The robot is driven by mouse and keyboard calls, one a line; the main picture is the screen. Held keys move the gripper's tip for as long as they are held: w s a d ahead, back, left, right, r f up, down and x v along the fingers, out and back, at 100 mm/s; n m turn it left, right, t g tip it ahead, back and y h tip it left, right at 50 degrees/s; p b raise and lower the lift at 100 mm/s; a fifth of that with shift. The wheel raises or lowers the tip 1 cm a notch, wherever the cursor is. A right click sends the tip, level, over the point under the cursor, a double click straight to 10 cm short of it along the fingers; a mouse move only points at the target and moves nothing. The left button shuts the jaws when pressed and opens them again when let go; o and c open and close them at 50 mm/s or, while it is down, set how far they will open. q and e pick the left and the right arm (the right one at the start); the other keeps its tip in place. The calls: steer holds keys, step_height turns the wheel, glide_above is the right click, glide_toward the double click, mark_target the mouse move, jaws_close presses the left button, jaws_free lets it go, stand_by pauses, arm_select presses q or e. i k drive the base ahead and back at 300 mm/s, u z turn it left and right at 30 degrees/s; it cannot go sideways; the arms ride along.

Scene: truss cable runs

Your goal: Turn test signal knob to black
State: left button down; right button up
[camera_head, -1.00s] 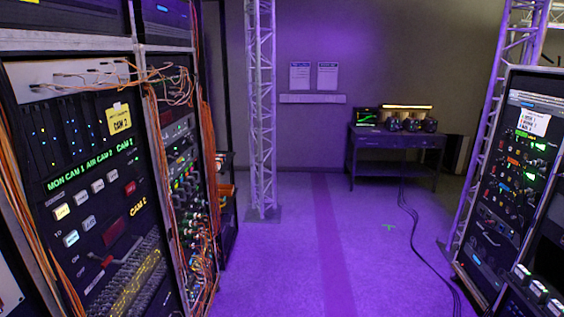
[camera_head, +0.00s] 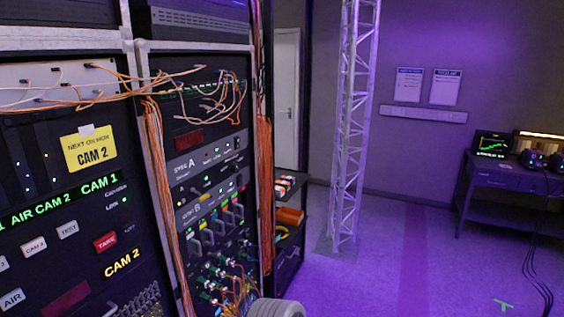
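No knob that I can identify as the test signal knob shows clearly. On the left rack, a switcher panel (camera_head: 75,275) has lit buttons, including one marked TEST (camera_head: 67,230), a red TAKE button (camera_head: 105,241) and a yellow CAM 2 label. The middle rack (camera_head: 205,165) carries units with small lights, a row of grey levers and a patch of plugs and cables. A small screen (camera_head: 491,144) with a green trace stands on the far desk. Neither gripper is in view; a grey ribbed part of my arm shows at the bottom edge.
A white truss tower (camera_head: 352,130) stands right of the racks, beside a low cart (camera_head: 287,250). Orange cables (camera_head: 264,190) hang down the rack edges. The desk (camera_head: 500,180) stands at the far right, with black cables trailing on the floor.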

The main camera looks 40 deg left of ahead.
mark_target(234, 168)
steer(key=u, duration=0.3)
steer(key=i, duration=1.9)
steer(key=u, duration=1.75)
steer(key=i, duration=1)
steer(key=u, duration=0.8)
